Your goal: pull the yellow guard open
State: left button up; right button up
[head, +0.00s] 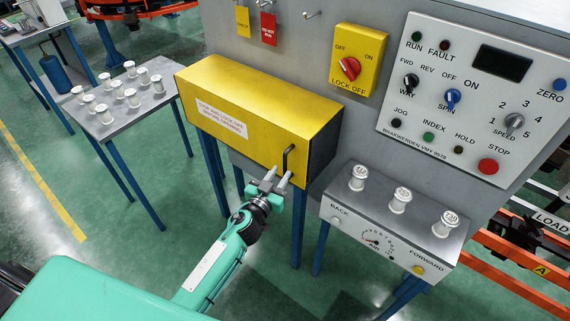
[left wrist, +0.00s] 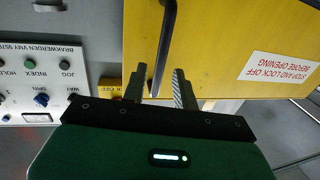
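The yellow guard (head: 252,108) is a long box-shaped cover on the grey panel, with a white warning label. It sits closed against the panel. It also fills the upper right of the left wrist view (left wrist: 215,40). A dark bar handle (head: 286,160) stands on its right front end. My left gripper (head: 276,180) is at the lower end of this handle with its fingers apart. In the left wrist view the handle (left wrist: 167,45) runs down between the two fingers (left wrist: 159,90), with gaps visible on both sides. My right gripper is not in view.
A red lock-off switch (head: 349,68) is above the guard on a yellow plate. A control panel (head: 462,140) is at right. A grey box (head: 375,242) with white spindles stands right of the gripper. A spindle table (head: 118,118) is at left. Green floor is open in front.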

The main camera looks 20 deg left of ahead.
aim_at(284, 168)
pick_arm(q)
jog(key=shift+w+d, duration=0.2)
jog(key=shift+w, duration=0.9)
jog(key=shift+w+d, duration=0.15)
jog(key=shift+w, duration=0.9)
grip_shut()
